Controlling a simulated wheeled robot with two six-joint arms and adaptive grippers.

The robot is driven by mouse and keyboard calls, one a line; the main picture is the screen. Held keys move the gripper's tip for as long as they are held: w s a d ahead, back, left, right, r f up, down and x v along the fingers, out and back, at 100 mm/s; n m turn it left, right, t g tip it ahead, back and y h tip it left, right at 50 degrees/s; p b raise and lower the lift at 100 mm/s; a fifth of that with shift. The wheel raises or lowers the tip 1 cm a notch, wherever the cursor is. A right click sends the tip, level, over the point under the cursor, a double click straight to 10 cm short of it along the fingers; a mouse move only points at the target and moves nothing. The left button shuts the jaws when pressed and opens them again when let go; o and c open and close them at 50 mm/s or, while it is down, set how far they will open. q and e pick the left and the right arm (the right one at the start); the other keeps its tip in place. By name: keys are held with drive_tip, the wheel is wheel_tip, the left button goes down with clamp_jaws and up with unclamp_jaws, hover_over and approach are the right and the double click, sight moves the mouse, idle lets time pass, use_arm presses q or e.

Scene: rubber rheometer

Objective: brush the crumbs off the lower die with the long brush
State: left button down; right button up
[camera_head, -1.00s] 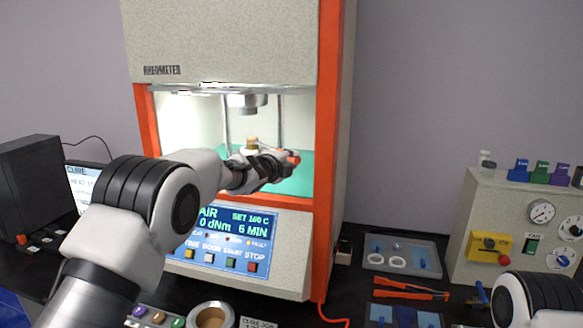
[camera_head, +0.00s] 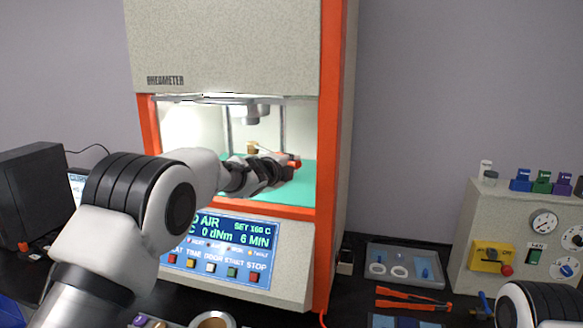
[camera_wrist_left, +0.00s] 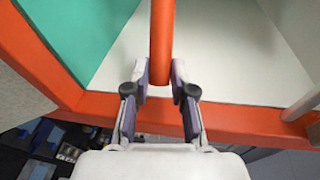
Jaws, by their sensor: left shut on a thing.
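My left gripper (camera_head: 284,165) is inside the open rheometer chamber, shut on the orange handle of the long brush. In the left wrist view, the orange handle (camera_wrist_left: 162,45) stands between the two fingers (camera_wrist_left: 159,80). In the head view, a small tan piece (camera_head: 252,147), apparently the brush's bristle end, shows just beyond my left wrist, under the upper die (camera_head: 251,113). My left arm hides the lower die, and I cannot make out any crumbs or whether the bristles touch it. My right gripper is out of view.
The orange chamber frame (camera_head: 328,150) stands close to the right of my left gripper. The control panel (camera_head: 225,245) is below. A grey tray (camera_head: 405,266) with white rings, orange tweezers (camera_head: 410,298) and a gauge box (camera_head: 520,235) are at the right.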

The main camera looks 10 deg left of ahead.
use_arm(q)
drive_tip(key=d+f+b+v, duration=0.1)
drive_tip(key=b+v, duration=0.5)
drive_tip(key=v, duration=0.3)
drive_tip(key=s+d+f+b+v, duration=0.1)
drive_tip(key=f+b+v, duration=0.1)
drive_tip(key=b+v, duration=0.5)
drive_tip(key=v, duration=0.3)
drive_tip(key=shift+s+f, duration=0.15)
drive_tip(key=shift+f, duration=0.1)
